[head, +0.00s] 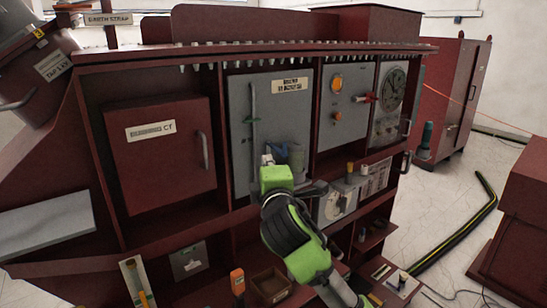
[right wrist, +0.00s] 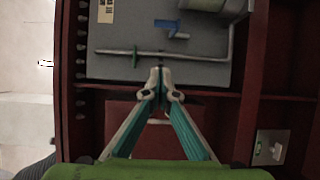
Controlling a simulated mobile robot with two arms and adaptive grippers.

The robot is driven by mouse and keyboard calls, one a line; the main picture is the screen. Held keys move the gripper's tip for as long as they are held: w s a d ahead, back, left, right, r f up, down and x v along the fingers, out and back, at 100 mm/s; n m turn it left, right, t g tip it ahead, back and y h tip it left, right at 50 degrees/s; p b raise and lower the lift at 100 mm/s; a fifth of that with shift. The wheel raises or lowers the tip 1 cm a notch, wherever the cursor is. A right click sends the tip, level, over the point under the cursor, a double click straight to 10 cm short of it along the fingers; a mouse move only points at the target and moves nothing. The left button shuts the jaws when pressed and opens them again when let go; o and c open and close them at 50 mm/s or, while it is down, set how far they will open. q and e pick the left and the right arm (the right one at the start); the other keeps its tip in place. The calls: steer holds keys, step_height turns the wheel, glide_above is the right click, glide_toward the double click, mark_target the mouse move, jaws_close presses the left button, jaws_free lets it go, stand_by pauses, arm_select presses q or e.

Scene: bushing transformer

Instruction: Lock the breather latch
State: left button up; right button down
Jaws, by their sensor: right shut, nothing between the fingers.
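The grey breather panel (head: 238,103) stands in the middle bay of the dark red cabinet, with a label at its top. In the right wrist view, a small blue latch-like piece (right wrist: 172,28) is on the panel beside the rod. A grey cylinder (head: 296,158) is at the panel's lower right. My right gripper (right wrist: 161,78) is shut and empty, its fingertips close to the rod; I cannot tell if they touch. In the head view it covers the panel's lower part. My left gripper is out of view.
A red CT door (head: 160,165) with a handle is left of the panel. A gauge panel (head: 345,108) with an orange lamp and a dial is to the right. Small boxes and tools crowd the lower shelves. A black-yellow hose (head: 465,232) lies on the floor.

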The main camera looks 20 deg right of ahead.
mark_target(278, 150)
steer(key=w+d+p, duration=0.1)
steer(key=w+p, duration=0.2)
steer(key=w, duration=0.6)
steer(key=d, duration=0.1)
steer(key=s+d+p, duration=0.1)
steer(key=s+d, duration=0.1)
steer(key=d, duration=0.1)
steer(key=shift+w, duration=0.1)
